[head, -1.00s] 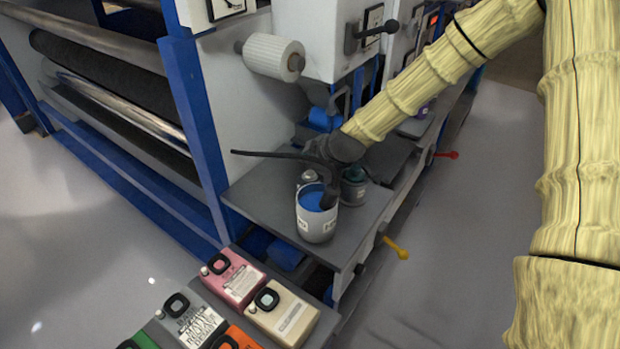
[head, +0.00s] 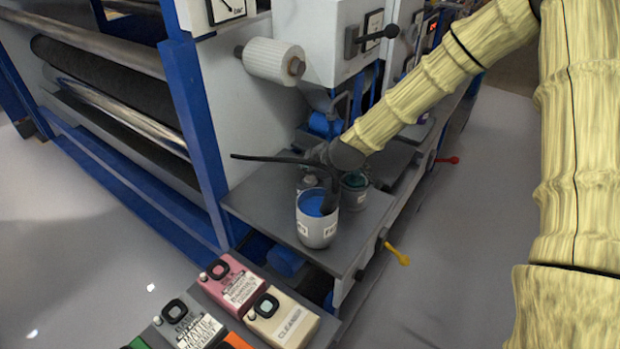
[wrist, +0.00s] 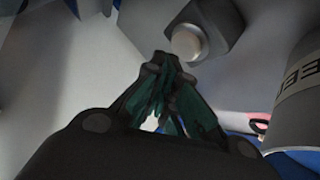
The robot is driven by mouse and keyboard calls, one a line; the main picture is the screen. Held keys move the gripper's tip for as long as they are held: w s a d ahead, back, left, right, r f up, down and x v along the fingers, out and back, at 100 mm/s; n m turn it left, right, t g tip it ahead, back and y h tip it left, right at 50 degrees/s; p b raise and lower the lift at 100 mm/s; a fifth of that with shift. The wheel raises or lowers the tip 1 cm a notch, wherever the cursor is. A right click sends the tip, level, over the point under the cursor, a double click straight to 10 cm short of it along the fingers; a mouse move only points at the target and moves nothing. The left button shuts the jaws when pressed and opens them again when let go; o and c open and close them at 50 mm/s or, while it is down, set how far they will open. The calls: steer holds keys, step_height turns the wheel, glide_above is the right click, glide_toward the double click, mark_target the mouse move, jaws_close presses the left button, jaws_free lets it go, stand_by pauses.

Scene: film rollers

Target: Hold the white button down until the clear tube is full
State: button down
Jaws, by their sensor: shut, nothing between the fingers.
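In the wrist view, a pale round button (wrist: 187,42) sits on a dark grey angular mount just beyond my fingertips. It is probably the white button. My gripper (wrist: 160,62) is shut and empty, with its tips close to the button's lower left; I cannot tell whether they touch it. In the head view, my gripper (head: 330,200) points down over the grey shelf, close behind an open can of blue liquid (head: 317,228), and its tips are partly hidden. I cannot make out the clear tube in either view.
The grey shelf (head: 262,207) also holds a can with dark green contents (head: 354,192). A lettered can (wrist: 300,105) stands close at the right of the wrist view. Pink (head: 232,282) and cream (head: 285,322) jugs stand in front. Yellow (head: 398,254) and red (head: 447,160) handles stick out right.

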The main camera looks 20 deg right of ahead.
mark_target(307, 179)
steer(key=shift+f, duration=0.15)
stand_by(0.5)
steer(key=shift+f+b, duration=0.3)
steer(key=shift+f+b, duration=0.3)
steer(key=shift+f, duration=0.2)
stand_by(1.7)
steer(key=shift+r, duration=0.15)
stand_by(1.5)
steer(key=shift+r+p, duration=0.6)
steer(key=shift+r, duration=0.2)
steer(key=shift+r+p, duration=1.55)
steer(key=shift+r, duration=0.95)
steer(key=shift+r, duration=0.1)
